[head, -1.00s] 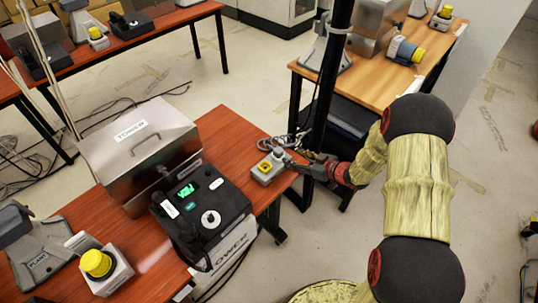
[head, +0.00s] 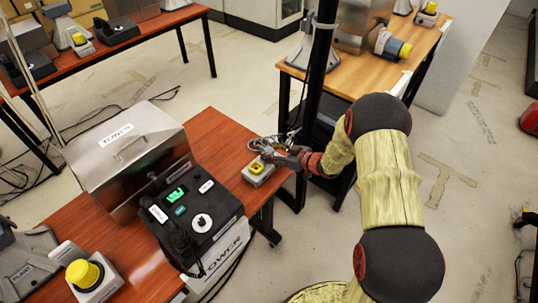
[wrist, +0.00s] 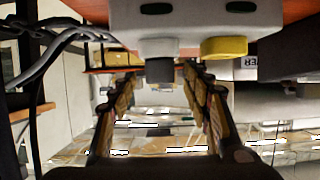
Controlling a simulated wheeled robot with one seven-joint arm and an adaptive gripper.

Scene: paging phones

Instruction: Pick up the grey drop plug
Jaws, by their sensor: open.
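The grey drop plug (wrist: 160,70) shows in the wrist view as a short dark grey cylinder on a pale grey box (wrist: 150,45), beside a yellow collar (wrist: 224,47). In the head view the box (head: 257,180) sits near the right end of the red-brown table, with the yellow collar (head: 257,168) on top. My gripper (wrist: 158,72) is open, with one finger on either side of the plug at the tips. I cannot tell whether they touch it. In the head view my gripper (head: 272,152) is at the box's far side and hides the plug.
A black phone unit (head: 190,215) and a steel case (head: 130,150) stand left of the box. Grey cables (wrist: 55,45) loop close to my gripper. A black post (head: 320,90) rises just behind it. A wooden table (head: 350,85) stands farther back.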

